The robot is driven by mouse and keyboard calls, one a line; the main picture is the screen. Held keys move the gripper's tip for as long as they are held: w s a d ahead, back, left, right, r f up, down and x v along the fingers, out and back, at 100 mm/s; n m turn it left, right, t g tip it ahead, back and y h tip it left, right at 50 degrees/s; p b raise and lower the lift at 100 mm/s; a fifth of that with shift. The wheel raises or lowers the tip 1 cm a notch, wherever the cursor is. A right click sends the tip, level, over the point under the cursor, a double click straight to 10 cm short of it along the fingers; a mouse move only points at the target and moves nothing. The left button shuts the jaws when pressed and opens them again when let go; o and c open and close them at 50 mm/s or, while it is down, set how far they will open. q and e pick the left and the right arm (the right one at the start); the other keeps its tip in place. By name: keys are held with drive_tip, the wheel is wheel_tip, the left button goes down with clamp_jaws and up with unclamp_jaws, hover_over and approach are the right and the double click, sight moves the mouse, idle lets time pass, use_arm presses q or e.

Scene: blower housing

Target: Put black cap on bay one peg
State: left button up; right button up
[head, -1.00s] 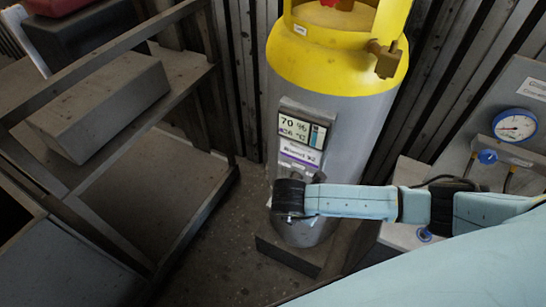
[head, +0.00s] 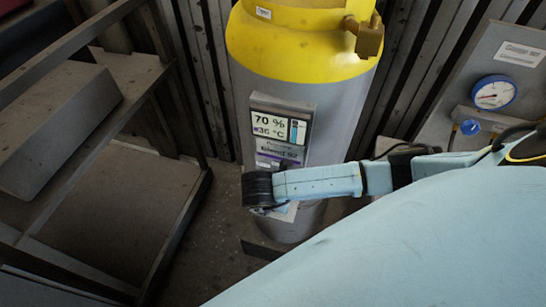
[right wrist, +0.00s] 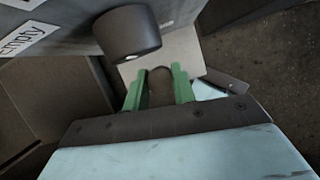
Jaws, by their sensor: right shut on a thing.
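I cannot identify the bay one peg. My left gripper is in neither view.
A grey gas cylinder (head: 328,110) with a yellow top and a display (head: 280,128) stands at the middle. A metal shelf rack (head: 60,195) is on the left. A gauge panel (head: 515,65) is at right. An "Empty" label (right wrist: 22,38) is on a grey surface.

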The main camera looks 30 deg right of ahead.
drive_tip(key=shift+w+r, duration=0.15)
use_arm(q)
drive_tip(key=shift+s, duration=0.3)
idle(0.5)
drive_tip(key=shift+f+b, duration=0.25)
drive_tip(key=shift+b, duration=0.05)
use_arm(e)
drive_tip(key=shift+d+f, duration=0.1)
drive_tip(key=shift+f, duration=0.1)
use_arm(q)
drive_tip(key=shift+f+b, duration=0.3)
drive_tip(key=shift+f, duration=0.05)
use_arm(e)
drive_tip(key=shift+f, duration=0.3)
